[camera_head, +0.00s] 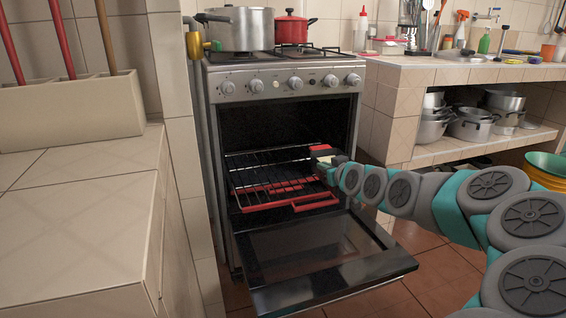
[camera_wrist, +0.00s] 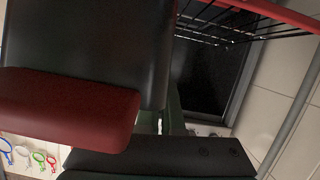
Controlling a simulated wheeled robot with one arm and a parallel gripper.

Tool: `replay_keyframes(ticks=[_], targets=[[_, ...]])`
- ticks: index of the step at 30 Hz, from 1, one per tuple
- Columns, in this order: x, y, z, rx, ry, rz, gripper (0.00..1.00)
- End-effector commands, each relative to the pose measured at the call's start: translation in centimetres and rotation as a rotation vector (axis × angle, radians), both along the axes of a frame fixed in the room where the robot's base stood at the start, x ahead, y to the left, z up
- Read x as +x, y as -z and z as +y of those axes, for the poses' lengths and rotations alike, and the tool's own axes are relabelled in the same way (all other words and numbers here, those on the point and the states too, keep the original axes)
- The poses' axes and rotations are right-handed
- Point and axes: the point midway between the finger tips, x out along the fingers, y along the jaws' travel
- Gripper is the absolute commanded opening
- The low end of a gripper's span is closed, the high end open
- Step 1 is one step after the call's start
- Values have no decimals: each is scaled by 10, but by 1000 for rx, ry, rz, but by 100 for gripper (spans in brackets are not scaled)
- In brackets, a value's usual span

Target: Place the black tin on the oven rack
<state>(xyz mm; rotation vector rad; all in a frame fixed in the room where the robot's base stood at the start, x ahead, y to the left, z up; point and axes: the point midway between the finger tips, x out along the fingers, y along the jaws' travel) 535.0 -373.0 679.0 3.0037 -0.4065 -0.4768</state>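The wire oven rack (camera_head: 240,182) is in the open oven, with a red bar along its front. In the wrist view its red bar and black wires (camera_wrist: 230,30) cross the top right. My gripper (camera_head: 322,157) reaches in from the right at the rack's right side, slightly above it; its fingers are too small there to read. In the wrist view a large dark panel with a thick red edge (camera_wrist: 65,112) fills the left, close to the camera; I cannot tell whether it is the black tin or part of my gripper. No tin is clearly made out in the head view.
The oven door (camera_head: 320,262) hangs open below the rack. A steel pot (camera_head: 240,28) and a red pot (camera_head: 291,28) stand on the stove. A tiled counter (camera_head: 75,225) is at the left, and a shelf with pots (camera_head: 480,125) is at the right.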

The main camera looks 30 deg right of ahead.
Motion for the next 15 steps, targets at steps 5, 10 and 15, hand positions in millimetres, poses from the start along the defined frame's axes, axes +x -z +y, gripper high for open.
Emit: replay_keyframes(ticks=[5, 10, 15], targets=[[25, 2, 1, -2, -5, 3, 0], [61, 5, -1, -4, -2, 1, 0], [97, 8, -1, -2, -3, 1, 0]])
